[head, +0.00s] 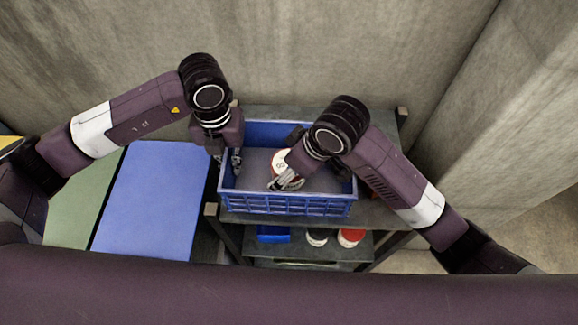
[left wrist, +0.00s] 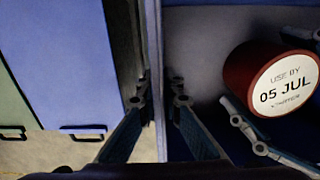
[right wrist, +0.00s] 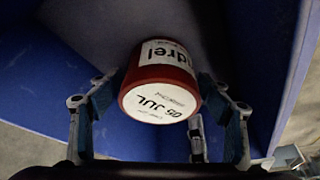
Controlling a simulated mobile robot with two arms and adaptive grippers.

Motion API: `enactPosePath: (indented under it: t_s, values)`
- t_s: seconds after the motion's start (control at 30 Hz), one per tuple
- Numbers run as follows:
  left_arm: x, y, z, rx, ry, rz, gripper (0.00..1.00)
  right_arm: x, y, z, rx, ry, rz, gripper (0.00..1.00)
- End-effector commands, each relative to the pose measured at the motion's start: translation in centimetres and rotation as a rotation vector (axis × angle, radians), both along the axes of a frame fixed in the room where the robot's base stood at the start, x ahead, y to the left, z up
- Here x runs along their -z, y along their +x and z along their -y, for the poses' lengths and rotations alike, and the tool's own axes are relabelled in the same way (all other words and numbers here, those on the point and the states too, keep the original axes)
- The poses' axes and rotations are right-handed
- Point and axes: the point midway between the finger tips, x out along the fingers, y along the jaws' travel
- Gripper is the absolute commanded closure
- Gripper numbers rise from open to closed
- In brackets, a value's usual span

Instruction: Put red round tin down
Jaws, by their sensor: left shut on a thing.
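The red round tin (head: 279,170) is inside the blue crate (head: 290,205), its white lid reading "05 JUL". It also shows in the left wrist view (left wrist: 262,72) and the right wrist view (right wrist: 160,85). My right gripper (right wrist: 157,82) is over the crate with its fingers spread on both sides of the tin; a narrow gap shows at the left finger. The tin's underside is hidden, so I cannot tell if it rests fully on the floor. My left gripper (head: 229,160) is shut on the crate's left wall, one finger outside and one inside.
The crate stands on a grey rack (head: 382,213). A lower shelf holds a blue thing (head: 272,234), a dark tin with a pale lid (head: 317,237) and a red tin (head: 351,237). Blue (head: 150,200) and green (head: 80,200) cabinets stand left. A concrete wall is behind.

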Motion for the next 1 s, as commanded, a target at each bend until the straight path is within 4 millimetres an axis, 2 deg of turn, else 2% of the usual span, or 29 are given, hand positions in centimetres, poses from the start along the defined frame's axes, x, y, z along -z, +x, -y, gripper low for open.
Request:
enactPosePath:
  t_s: [0.27, 0.43, 0.8, 1.0]
  values:
    - [-0.1, 0.0, 0.0, 0.000, 0.000, 0.001, 1.00, -0.1, 0.0, 0.0, 0.000, 0.001, 0.001, 0.23]
    - [-0.1, 0.0, 0.0, 0.000, 0.000, 0.001, 1.00, -1.2, -0.1, 0.2, -0.001, 0.002, 0.003, 0.23]
    - [-0.1, 0.1, 0.0, 0.000, 0.000, 0.001, 1.00, -8.2, -1.7, 2.7, -0.001, 0.001, 0.005, 0.23]
    - [-0.1, 0.1, 0.0, 0.000, -0.001, 0.002, 1.00, -10.8, -2.3, 3.5, -0.001, 0.002, 0.003, 0.23]
